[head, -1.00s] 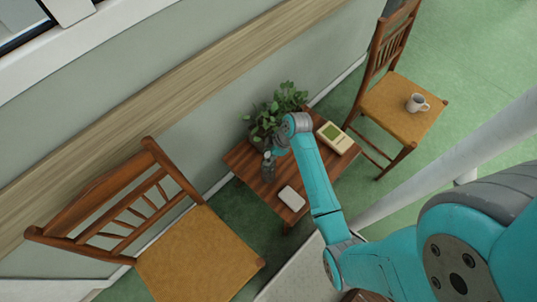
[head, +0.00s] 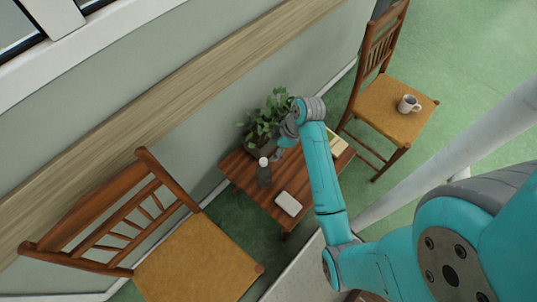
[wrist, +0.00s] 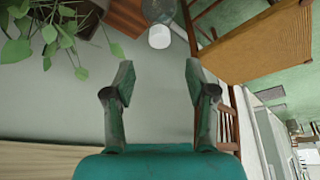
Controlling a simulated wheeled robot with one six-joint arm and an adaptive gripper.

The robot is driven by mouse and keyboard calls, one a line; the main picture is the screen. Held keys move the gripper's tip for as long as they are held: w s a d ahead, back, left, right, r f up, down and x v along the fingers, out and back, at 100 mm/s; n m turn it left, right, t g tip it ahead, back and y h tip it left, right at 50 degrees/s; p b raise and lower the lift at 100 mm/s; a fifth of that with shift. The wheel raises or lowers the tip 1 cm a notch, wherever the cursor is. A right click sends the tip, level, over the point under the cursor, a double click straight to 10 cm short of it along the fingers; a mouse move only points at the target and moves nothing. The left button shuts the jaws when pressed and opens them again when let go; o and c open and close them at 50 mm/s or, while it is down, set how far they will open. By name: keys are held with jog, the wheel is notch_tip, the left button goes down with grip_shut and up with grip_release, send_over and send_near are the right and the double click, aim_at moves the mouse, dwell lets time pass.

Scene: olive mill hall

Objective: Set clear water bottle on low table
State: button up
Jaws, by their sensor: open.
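The clear water bottle (head: 264,177), with a white cap, stands upright on the low wooden table (head: 238,166), near its left side. In the wrist view the bottle's white cap (wrist: 159,38) shows beyond the fingertips, apart from them, with part of the body above it. My gripper (wrist: 158,76) is open and nothing is between its fingers. In the head view my gripper (head: 281,152) is up and to the right of the bottle, partly hidden by my wrist.
A leafy plant (head: 266,121) stands at the table's back, close to my gripper. A white box-shaped item (head: 288,203) lies at the front, and a cream device (head: 337,146) lies at the right, partly hidden. Chairs (head: 195,262) (head: 385,105) flank the table; the right one holds a mug (head: 409,104).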

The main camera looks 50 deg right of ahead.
jog(key=s+a+f+m+t+h, duration=0.2)
jog(key=s+a+m+t+h, duration=0.3)
jog(key=s+a, duration=0.8)
jog(key=s+a+r+m+t+y, duration=0.1)
jog(key=s+a+r+m+t, duration=0.1)
jog(key=s+r, duration=0.4)
jog(key=s+a+r+m+t, duration=0.2)
jog(key=s+r+t, duration=0.2)
jog(key=r, duration=0.9)
jog(key=s, duration=0.3)
jog(key=shift+s+r+t+y, duration=0.15)
jog(key=shift+t+y, duration=0.15)
jog(key=shift+y, duration=0.1)
jog(key=shift+a, duration=0.1)
